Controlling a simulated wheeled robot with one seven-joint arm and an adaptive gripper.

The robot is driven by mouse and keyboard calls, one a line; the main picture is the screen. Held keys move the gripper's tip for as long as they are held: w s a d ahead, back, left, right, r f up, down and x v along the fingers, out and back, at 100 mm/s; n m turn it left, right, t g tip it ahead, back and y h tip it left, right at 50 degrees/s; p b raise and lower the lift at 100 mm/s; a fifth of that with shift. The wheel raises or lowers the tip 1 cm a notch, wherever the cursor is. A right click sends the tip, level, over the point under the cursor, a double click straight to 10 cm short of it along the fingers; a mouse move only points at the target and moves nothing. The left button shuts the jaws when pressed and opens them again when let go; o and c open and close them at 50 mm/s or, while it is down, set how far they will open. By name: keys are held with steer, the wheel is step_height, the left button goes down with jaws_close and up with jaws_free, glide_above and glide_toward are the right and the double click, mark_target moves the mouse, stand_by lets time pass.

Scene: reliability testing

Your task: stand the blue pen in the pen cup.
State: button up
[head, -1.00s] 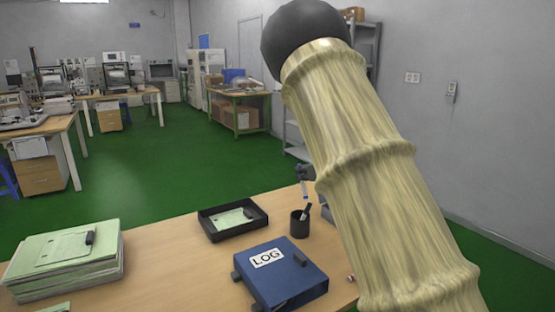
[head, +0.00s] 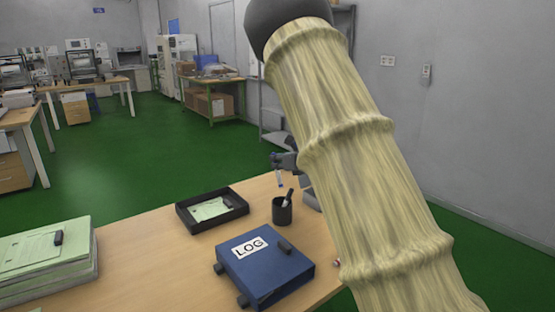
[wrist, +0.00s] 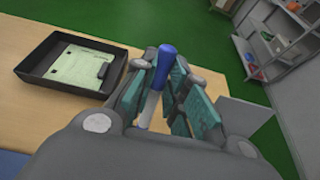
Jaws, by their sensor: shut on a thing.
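The blue pen (wrist: 166,62) is held between the teal-padded fingers of my gripper (wrist: 165,95) in the wrist view. Its blue end points up and away, with its pale body running down between the fingers. In the head view my gripper (head: 283,163) is small and partly hidden by my arm, and the pen (head: 280,181) hangs below it, roughly upright. The dark pen cup (head: 281,212) stands on the table just below the pen in the picture, with another dark-and-white pen leaning in it. A gap shows between the held pen and the cup. The cup is hidden in the wrist view.
A black tray (head: 183,218) with green papers lies left of the cup. A blue LOG binder (head: 265,272) lies in front. A stack of green folders (head: 45,260) is at far left. Bare wood table lies between. A grey object (wrist: 250,115) stands right of my gripper.

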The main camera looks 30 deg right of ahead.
mark_target(282, 184)
steer(key=shift+s+f+b, duration=0.3)
steer(key=shift+f, duration=0.45)
steer(key=shift+s+f+b, duration=0.25)
steer(key=shift+s+f, duration=0.05)
steer(key=shift+f, duration=0.45)
steer(key=shift+s+d+f+b, duration=0.1)
steer(key=shift+s+f+b, duration=0.2)
steer(key=shift+f+b, duration=0.45)
steer(key=shift+s+f+b, duration=0.35)
steer(key=shift+f+b, duration=0.35)
steer(key=shift+f, duration=0.1)
steer(key=shift+s+d+f+b, duration=0.1)
steer(key=shift+s+f+b, duration=0.2)
steer(key=shift+f+b, duration=0.45)
steer(key=o, duration=0.9)
steer(key=shift+c, duration=0.2)
steer(key=shift+s, duration=0.1)
steer(key=a+v, duration=0.1)
steer(key=v, duration=1)
steer(key=shift+s+d+r, duration=0.15)
steer(key=shift+s+d, duration=0.25)
steer(key=shift+d, duration=0.05)
